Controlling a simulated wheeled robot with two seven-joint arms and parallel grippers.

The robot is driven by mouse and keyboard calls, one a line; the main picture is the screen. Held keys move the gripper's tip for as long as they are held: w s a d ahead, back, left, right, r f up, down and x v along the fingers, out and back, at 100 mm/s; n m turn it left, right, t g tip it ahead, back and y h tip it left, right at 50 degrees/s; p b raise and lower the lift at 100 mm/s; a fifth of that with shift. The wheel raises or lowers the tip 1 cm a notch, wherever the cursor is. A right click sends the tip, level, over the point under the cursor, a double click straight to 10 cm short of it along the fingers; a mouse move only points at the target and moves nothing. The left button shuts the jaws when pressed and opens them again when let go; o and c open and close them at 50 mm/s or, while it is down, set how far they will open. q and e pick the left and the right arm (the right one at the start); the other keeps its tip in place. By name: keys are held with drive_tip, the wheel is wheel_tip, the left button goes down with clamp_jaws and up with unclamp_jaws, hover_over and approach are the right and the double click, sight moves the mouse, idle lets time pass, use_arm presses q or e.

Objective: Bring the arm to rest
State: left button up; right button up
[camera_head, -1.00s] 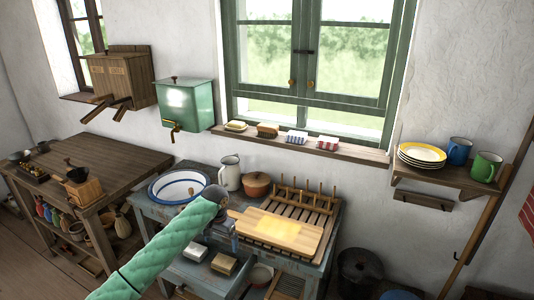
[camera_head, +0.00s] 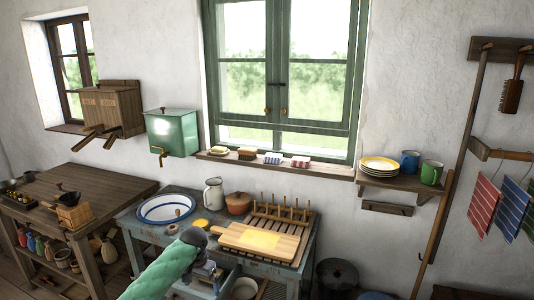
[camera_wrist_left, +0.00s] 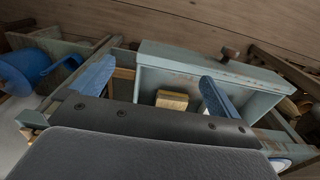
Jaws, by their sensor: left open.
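My left arm, in a green quilted sleeve (camera_head: 165,272), reaches in from the bottom of the head view. Its gripper (camera_head: 208,274) is in front of the blue-grey washstand (camera_head: 135,232), over its pulled-out drawer, and hides much of it. In the left wrist view, the two blue fingers of the gripper (camera_wrist_left: 155,88) stand wide apart with nothing held between them. Beyond them is the drawer (camera_wrist_left: 190,62), with a yellow-topped block (camera_wrist_left: 172,100) inside. I cannot tell the exact gap between fingers and drawer. My right gripper is not in view.
On the washstand are a basin (camera_head: 166,209), a jug (camera_head: 213,195), a brown pot (camera_head: 238,203), a cutting board (camera_head: 258,240) and a peg rack (camera_head: 296,217). A wooden table (camera_head: 95,185) stands left. A dark bin (camera_head: 338,276) stands right of the washstand.

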use_arm(q)
drive_tip(key=s+d+f+t, duration=0.1)
drive_tip(key=s+d+f, duration=0.2)
drive_tip(key=s, duration=0.4)
drive_tip(key=s+d+f+h, duration=0.1)
drive_tip(key=s+d+f, duration=0.15)
drive_tip(key=s, duration=0.45)
drive_tip(key=s+d+f+t, duration=0.1)
drive_tip(key=s+d+f, duration=0.25)
drive_tip(key=s, duration=0.45)
drive_tip(key=s+a+r+n, duration=0.1)
drive_tip(key=s+a, duration=0.2)
drive_tip(key=s, duration=0.5)
drive_tip(key=s+a+r+t+y, duration=0.1)
drive_tip(key=s+a, duration=0.1)
drive_tip(key=s, duration=0.6)
drive_tip(key=s+a+r+n, duration=0.1)
drive_tip(key=s+a+r, duration=0.15)
drive_tip(key=s, duration=0.45)
drive_tip(key=s+d+f+g, duration=0.1)
drive_tip(key=s+f, duration=0.1)
drive_tip(key=f, duration=1.6)
drive_tip(key=s+d+f+g, duration=0.1)
drive_tip(key=s+d+f, duration=0.1)
drive_tip(key=f, duration=1.7)
drive_tip(key=shift+s+d, duration=0.3)
drive_tip(key=shift+s, duration=0.2)
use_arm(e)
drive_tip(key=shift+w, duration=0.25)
